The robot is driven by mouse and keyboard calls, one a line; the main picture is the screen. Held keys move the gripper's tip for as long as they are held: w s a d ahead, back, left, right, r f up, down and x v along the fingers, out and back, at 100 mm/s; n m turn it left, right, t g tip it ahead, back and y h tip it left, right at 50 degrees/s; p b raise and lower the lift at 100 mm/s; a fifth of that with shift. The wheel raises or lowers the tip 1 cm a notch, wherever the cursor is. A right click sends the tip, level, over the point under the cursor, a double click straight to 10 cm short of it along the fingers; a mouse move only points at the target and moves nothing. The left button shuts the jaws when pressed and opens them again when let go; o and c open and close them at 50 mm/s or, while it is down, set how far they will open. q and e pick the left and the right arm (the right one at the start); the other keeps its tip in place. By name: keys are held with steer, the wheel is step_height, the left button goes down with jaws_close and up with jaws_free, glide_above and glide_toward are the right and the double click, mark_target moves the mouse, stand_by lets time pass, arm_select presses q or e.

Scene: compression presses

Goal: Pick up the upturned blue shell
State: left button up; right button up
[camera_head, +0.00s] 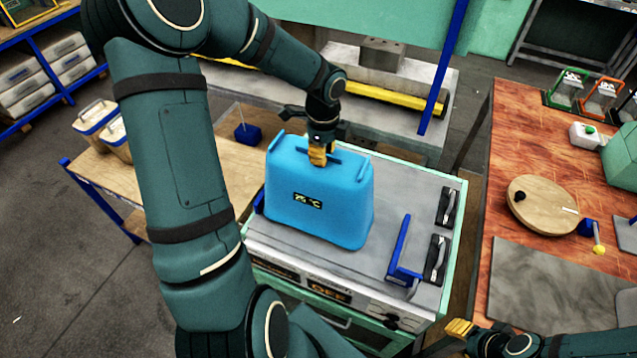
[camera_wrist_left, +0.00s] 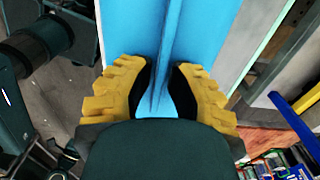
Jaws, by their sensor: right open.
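The blue shell (camera_head: 318,208), a box-like cover with a small "25 °C" display on its front, stands on the grey top of a green-edged machine. My left gripper (camera_head: 317,157) reaches it from above, at the middle of its top. In the left wrist view, my left gripper's yellow fingers (camera_wrist_left: 165,85) lie close on both sides of a thin upright rib of the blue shell (camera_wrist_left: 125,25) and appear shut on it. Any lift of the shell cannot be made out. My right gripper (camera_head: 459,328) is open and empty at the lower right, its tips partly shown.
A blue L-shaped bracket (camera_head: 403,258) and two black handles (camera_head: 437,257) are on the machine top (camera_head: 385,215) right of the shell. A wooden bench (camera_head: 490,175) with a round board (camera_head: 540,205) stands at right. A blue post (camera_head: 443,70) rises behind.

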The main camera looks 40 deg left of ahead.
arm_select(q)
steer(key=shift+o, duration=0.3)
jaws_close()
steer(key=shift+s, duration=0.15)
